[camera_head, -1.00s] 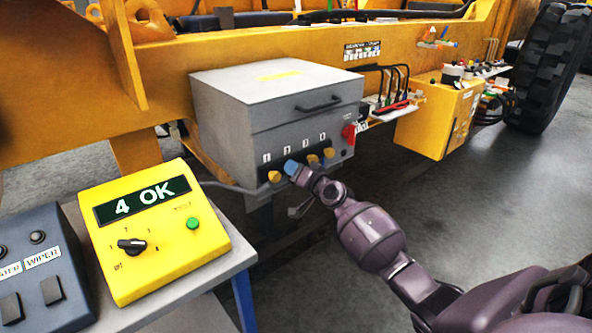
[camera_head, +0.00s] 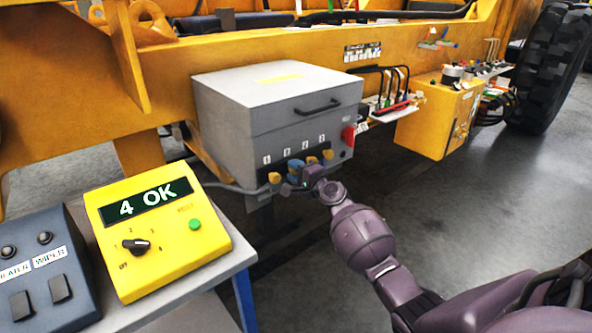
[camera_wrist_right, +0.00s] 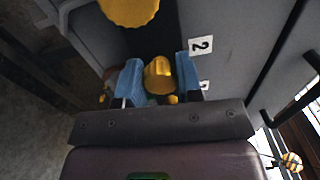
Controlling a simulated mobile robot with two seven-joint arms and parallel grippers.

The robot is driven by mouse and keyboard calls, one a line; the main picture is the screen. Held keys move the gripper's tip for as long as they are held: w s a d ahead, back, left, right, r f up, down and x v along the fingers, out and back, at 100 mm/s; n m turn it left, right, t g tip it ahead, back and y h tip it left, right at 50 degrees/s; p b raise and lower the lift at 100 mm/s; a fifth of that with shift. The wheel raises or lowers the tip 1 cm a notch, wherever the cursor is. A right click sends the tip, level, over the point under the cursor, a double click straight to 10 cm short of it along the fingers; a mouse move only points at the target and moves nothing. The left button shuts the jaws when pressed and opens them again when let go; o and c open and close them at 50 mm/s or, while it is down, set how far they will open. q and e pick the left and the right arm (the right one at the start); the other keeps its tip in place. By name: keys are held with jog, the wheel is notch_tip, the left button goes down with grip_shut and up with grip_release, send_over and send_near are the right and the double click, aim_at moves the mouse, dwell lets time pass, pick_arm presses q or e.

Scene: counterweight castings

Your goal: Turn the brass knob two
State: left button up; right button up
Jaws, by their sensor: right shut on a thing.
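A grey box (camera_head: 277,105) on the yellow frame carries a row of brass knobs under numbered labels. Brass knob one (camera_head: 275,177) is at the left end; knob three (camera_head: 312,160) and knob four (camera_head: 328,154) are to the right. My right gripper (camera_head: 296,170) is at the second place, its blue fingers covering most of that knob. In the right wrist view, brass knob two (camera_wrist_right: 160,75) sits between the two blue fingers, which are shut on it, beside a label reading 2 (camera_wrist_right: 201,46). My left gripper is out of view.
A yellow console (camera_head: 160,225) reading "4 OK" stands on a table at the front left, beside a dark switch box (camera_head: 40,270). A red switch (camera_head: 348,136) is on the box's right side. Open floor lies to the right.

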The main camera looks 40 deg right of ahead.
jog(key=m, duration=0.2)
jog(key=shift+m+p, duration=0.35)
jog(key=shift+m, duration=0.05)
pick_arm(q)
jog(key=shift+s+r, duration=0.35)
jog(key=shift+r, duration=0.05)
pick_arm(e)
jog(key=shift+m, duration=0.5)
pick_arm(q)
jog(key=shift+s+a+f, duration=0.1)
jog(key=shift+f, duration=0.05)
pick_arm(e)
jog(key=o, duration=0.5)
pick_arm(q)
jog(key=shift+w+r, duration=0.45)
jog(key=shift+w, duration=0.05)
pick_arm(e)
jog(key=o, duration=0.4)
jog(key=shift+s, duration=0.1)
